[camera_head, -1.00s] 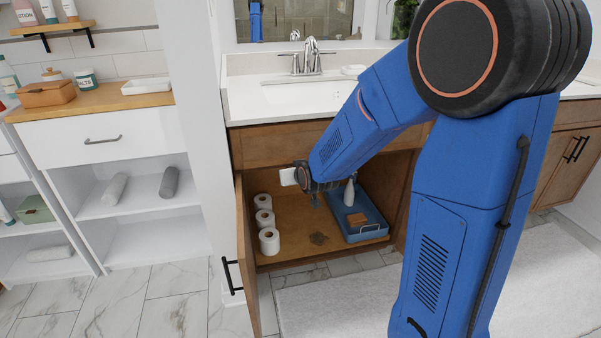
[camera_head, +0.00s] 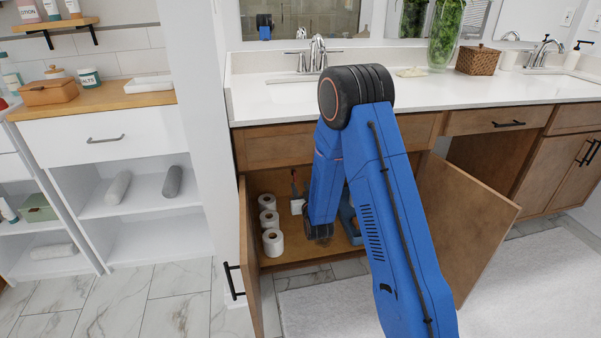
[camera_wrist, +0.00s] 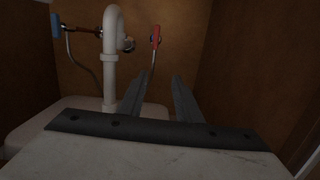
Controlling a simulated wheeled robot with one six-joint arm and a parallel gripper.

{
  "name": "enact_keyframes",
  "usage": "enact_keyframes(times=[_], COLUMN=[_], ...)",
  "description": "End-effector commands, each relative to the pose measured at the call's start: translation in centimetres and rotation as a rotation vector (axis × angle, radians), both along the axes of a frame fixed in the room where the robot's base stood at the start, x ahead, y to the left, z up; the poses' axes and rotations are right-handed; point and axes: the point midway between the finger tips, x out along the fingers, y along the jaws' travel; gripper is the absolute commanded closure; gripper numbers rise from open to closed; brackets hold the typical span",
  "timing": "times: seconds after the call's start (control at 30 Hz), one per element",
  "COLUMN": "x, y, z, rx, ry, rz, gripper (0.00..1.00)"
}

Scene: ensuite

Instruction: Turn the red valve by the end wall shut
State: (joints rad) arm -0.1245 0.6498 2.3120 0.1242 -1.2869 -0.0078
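The red valve (camera_wrist: 156,37) is on the back wall of the sink cabinet in the wrist view, with its red handle standing roughly upright and a thin hose running down below it. A small red bit of it (camera_head: 293,174) also seems to show in the head view, left of my arm. My gripper (camera_wrist: 159,79) points at the back wall with two dark fingers apart and nothing between them. The valve appears above and beyond the fingertips, not touched. In the head view my arm hides the gripper.
A white drain pipe (camera_wrist: 111,55) stands left of the red valve, with a blue valve (camera_wrist: 56,25) farther left. Toilet rolls (camera_head: 272,242) stand at the cabinet's left, a blue tray (camera_head: 349,222) at its right. The right door (camera_head: 465,220) hangs open.

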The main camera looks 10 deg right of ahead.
Motion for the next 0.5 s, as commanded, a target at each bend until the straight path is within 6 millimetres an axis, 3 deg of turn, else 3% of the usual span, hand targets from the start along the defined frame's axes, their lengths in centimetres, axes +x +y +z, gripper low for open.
enact_keyframes(times=[0.03,0.2,0.5], x=[0.1,0.1,0.7], y=[0.2,0.4,0.5], z=[-1.3,-3.4,-4.3], rx=[-0.003,-0.011,-0.014], ry=[-0.014,-0.074,-0.108], rz=[0.000,-0.003,-0.004], gripper=[0.69,0.69,0.69])
